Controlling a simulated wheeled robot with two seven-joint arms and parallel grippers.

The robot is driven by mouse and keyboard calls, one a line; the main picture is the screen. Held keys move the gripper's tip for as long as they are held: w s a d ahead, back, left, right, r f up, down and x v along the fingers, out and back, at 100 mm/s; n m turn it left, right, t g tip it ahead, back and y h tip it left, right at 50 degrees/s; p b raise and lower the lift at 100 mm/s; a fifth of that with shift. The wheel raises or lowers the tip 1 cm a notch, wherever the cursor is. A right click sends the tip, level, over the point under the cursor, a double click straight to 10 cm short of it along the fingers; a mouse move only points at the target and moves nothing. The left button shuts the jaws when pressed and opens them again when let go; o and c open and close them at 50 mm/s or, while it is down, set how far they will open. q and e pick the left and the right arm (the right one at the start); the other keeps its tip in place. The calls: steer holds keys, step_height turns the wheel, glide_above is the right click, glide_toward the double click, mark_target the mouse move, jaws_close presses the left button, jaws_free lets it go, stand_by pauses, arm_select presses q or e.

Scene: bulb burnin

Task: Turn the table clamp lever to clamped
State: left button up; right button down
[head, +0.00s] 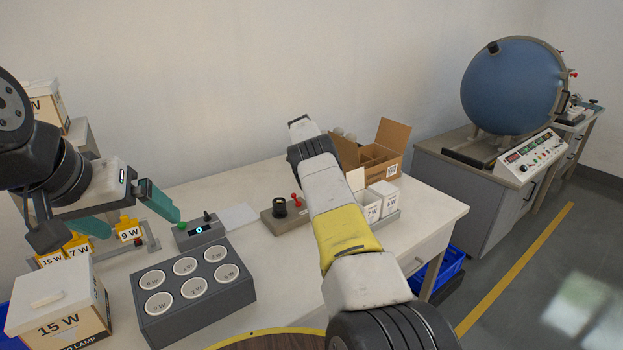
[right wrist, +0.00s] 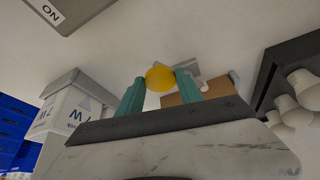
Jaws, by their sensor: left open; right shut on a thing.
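A small red-knobbed lever (head: 296,199) stands up on a brown-grey base beside a black round socket (head: 279,209), at the middle back of the table. I cannot tell for certain that it is the clamp lever, or its setting. My left gripper (head: 140,224) is open and empty at the left, above the number tags. My right arm crosses the middle of the head view, and its fingers are hidden there. In the right wrist view my right gripper (right wrist: 158,84) is shut on a round yellow thing (right wrist: 160,78), which I cannot identify.
A dark rack (head: 195,318) with several round labelled wells stands at the front left, near a 15 W box (head: 55,315). A grey control box (head: 200,232) sits behind it. An open cardboard box (head: 391,139) and white cartons (head: 383,194) stand right of my right arm.

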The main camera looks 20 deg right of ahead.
steer(key=shift+w+a, duration=0.1)
steer(key=shift+a, duration=0.05)
stand_by(0.3)
steer(key=c, duration=0.8)
jaws_free()
steer(key=shift+o, duration=0.2)
steer(key=v, duration=0.7)
steer(key=shift+r, duration=0.4)
